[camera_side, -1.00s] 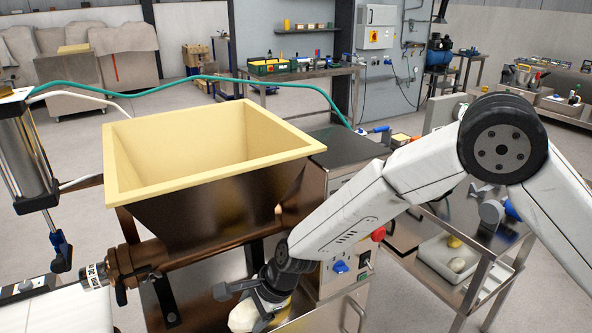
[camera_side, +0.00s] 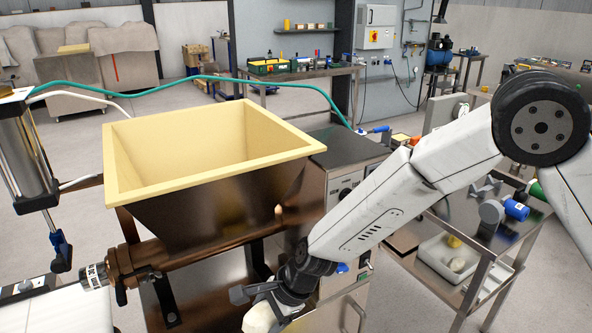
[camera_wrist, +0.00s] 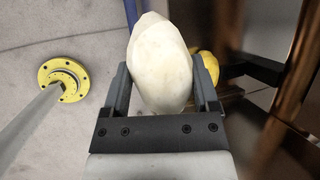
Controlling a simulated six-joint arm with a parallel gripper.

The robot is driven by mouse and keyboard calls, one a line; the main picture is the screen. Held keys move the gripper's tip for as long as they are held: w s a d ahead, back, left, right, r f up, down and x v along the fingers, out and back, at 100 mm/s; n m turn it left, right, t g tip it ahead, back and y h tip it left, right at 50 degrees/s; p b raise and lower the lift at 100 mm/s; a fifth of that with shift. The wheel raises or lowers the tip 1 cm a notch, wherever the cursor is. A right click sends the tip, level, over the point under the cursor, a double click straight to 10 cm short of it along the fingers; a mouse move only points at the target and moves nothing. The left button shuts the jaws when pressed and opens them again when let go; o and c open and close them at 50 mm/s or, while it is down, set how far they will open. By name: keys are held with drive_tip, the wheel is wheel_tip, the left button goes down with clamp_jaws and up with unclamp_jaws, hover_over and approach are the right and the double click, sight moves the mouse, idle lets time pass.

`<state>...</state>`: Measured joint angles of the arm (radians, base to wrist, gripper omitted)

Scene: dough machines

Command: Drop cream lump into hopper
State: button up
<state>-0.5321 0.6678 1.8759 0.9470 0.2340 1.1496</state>
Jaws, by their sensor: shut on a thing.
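The cream lump (camera_wrist: 161,65) is between the two fingers of my gripper (camera_wrist: 163,85) in the wrist view, which is shut on it. In the side view the lump (camera_side: 259,318) shows at the lower edge, held by my gripper (camera_side: 266,299), low in front of the machine. The hopper (camera_side: 208,190) has a cream-yellow rim and dark metallic sloping sides. Its open mouth is above and to the left of my gripper. The part of the hopper floor that shows is bare; the near wall hides the rest.
A steel cart (camera_side: 487,262) at the right carries a white tray (camera_side: 433,262) with a yellow and a pale lump. A control box (camera_side: 343,187) stands right of the hopper. A green hose (camera_side: 215,79) runs behind the hopper.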

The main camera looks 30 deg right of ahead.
wheel_tip(320, 180, up, 42)
drive_tip(key=t+y, duration=0.2)
drive_tip(key=t, duration=0.2)
drive_tip(key=w+d+n+t+y, duration=0.1)
drive_tip(key=w+d+t, duration=0.3)
drive_tip(key=w, duration=1.3)
drive_tip(key=shift+g, duration=0.3)
drive_tip(key=shift+s+d+f, duration=0.1)
drive_tip(key=shift+d+f, duration=0.1)
drive_tip(key=shift+f, duration=0.65)
drive_tip(key=shift+d+f, duration=0.15)
drive_tip(key=shift+f, duration=0.75)
drive_tip(key=shift+s+d+f, duration=0.1)
drive_tip(key=shift+d+f, duration=0.1)
drive_tip(key=shift+f, duration=0.65)
drive_tip(key=shift+w+f, duration=0.1)
drive_tip(key=shift+w, duration=0.15)
drive_tip(key=w+a+f, duration=0.3)
drive_tip(key=w+f, duration=0.1)
drive_tip(key=w, duration=0.5)
drive_tip(key=shift+a+f, duration=0.15)
drive_tip(key=shift+f, duration=0.25)
